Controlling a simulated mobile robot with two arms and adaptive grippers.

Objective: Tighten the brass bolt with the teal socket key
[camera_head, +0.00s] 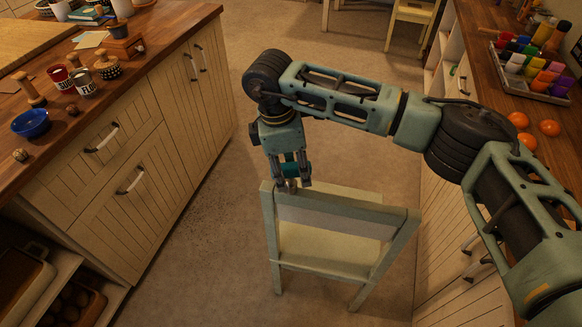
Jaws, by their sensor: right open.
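My right gripper (291,183) points down just above the top left corner of a pale green chair (330,206). Its fingers are apart. A darker teal piece shows between the fingers; I cannot tell whether it is the teal socket key or part of the gripper. A small brownish spot shows below it at the chair's corner post, too small to tell if it is the brass bolt. I cannot tell whether the fingertips touch the chair. My left gripper is not in view.
A wooden counter (150,35) with jars, a blue bowl (31,123) and wooden pieces runs along the left. The right counter (492,75) holds a tray of colourful bottles (530,72) and orange fruits (549,128). The floor (205,215) between them is clear left of the chair.

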